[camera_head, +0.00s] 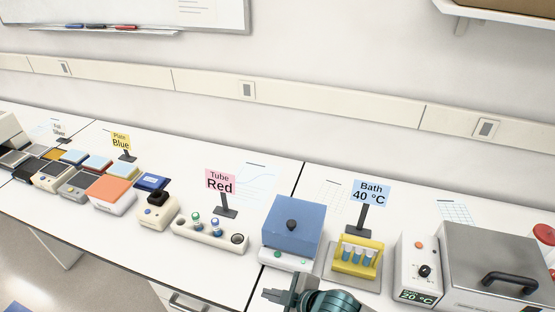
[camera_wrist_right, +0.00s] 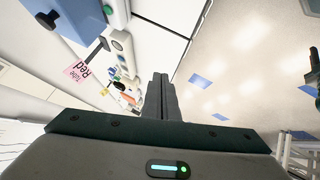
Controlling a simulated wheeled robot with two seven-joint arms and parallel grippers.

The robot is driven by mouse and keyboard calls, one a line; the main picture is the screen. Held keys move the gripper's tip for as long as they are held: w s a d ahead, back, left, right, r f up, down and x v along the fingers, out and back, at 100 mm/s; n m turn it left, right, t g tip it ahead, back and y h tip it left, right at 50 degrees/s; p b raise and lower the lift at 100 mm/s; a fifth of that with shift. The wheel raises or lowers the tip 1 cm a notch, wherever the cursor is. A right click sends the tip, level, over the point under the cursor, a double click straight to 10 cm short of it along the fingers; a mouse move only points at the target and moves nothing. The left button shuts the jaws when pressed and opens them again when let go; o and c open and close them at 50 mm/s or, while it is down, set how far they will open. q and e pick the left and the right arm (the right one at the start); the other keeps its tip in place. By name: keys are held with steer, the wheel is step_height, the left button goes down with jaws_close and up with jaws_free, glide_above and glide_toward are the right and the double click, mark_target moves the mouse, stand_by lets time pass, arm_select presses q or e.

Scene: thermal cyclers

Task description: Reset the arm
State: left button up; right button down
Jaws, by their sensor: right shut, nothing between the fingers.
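My right gripper (camera_head: 284,296) shows at the bottom middle of the head view, in front of the bench edge below the blue-lidded device. In the right wrist view its fingers (camera_wrist_right: 161,78) are pressed together with nothing between them. It is apart from every object on the bench. My left gripper does not show in the head view.
The white bench (camera_head: 150,235) holds a blue-lidded device (camera_head: 292,222), a yellow rack with tubes (camera_head: 358,257), a water bath (camera_head: 500,262) and a white tube holder (camera_head: 208,236). Signs (camera_head: 220,182) stand behind them. Several cyclers are at left. Floor (camera_wrist_right: 240,60) lies in front.

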steer(key=s+d+f+m+g+h, duration=0.3)
steer(key=s+d+m+h, duration=0.4)
steer(key=s+d+m, duration=1.15)
steer(key=s+d+f+n+b, duration=0.1)
steer(key=d+f+n+b, duration=0.15)
steer(key=f, duration=0.95)
steer(key=s+d+f+n+b, duration=0.1)
steer(key=s+f+b, duration=0.15)
steer(key=f, duration=0.95)
steer(key=d+f+n+b, duration=0.1)
steer(key=d+f+b, duration=0.15)
steer(key=f, duration=0.95)
steer(key=s+d+f+g+b, duration=0.1)
steer(key=s+f+b, duration=0.3)
steer(key=s+f, duration=0.5)
steer(key=s+d+f+g+b, duration=0.1)
steer(key=s+f+b, duration=0.2)
steer(key=s+f, duration=0.6)
step_height(320, 180, down, 6)
steer(key=shift+s+d+f+b, duration=0.15)
steer(key=shift+d+f+b, duration=0.05)
steer(key=shift+d+b, duration=0.15)
